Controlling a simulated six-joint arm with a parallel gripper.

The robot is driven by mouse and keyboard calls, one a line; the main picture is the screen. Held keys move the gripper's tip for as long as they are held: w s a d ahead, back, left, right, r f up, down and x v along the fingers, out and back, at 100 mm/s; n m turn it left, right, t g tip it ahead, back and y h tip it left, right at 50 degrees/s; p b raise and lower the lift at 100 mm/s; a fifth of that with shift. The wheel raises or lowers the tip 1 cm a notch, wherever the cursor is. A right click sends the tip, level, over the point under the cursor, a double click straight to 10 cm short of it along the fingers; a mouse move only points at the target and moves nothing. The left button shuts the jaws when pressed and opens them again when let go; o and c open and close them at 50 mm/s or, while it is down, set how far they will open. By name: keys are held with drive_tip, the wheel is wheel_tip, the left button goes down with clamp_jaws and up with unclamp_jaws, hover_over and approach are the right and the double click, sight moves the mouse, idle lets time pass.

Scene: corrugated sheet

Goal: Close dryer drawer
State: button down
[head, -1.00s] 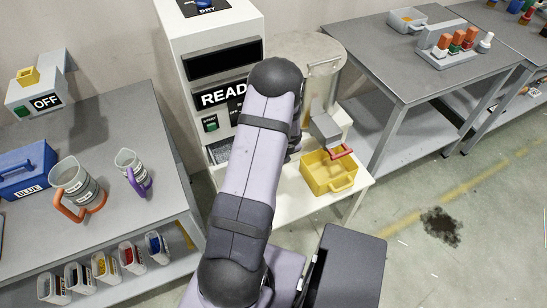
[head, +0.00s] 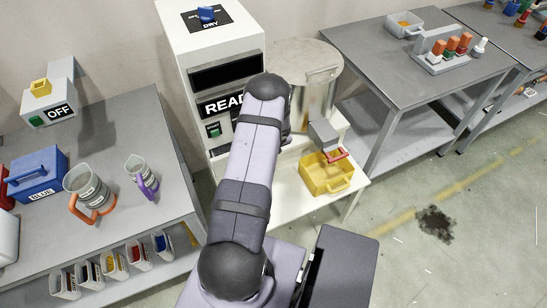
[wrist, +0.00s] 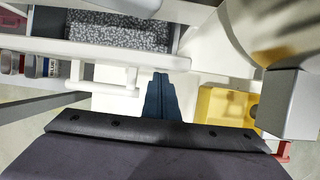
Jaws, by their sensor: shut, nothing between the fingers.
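The dryer is a tall white cabinet (head: 185,80) with a DRY label on top and a dark display. Its drawer (wrist: 90,50) shows at the top of the wrist view, at least partly open, with grey granules (wrist: 120,31) inside and a white bar handle (wrist: 105,85) on its front. My gripper (wrist: 161,78) is shut and empty, its fingertips just right of the handle and below the drawer front. I cannot tell whether it touches the drawer. In the head view my arm hides the gripper and most of the drawer.
A metal drum (head: 318,85) is beside the dryer. The left bench (head: 105,130) holds jugs and a blue box. Another bench (head: 400,55) stands at right.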

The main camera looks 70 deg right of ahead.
drive_tip(key=w+d+p, duration=0.2)
drive_tip(key=shift+w+r+p, duration=0.15)
drive_tip(key=shift+r+p, duration=0.1)
drive_tip(key=shift+p, duration=0.1)
drive_tip(key=shift+f, duration=0.25)
drive_tip(key=shift+b, duration=0.4)
drive_tip(key=s+a+r+b, duration=0.3)
drive_tip(key=s+a+r, duration=0.2)
drive_tip(key=r, duration=0.4)
drive_tip(key=shift+s+a+r+b, duration=0.15)
drive_tip(key=shift+s+a+b, duration=0.05)
drive_tip(key=shift+s+b, duration=0.1)
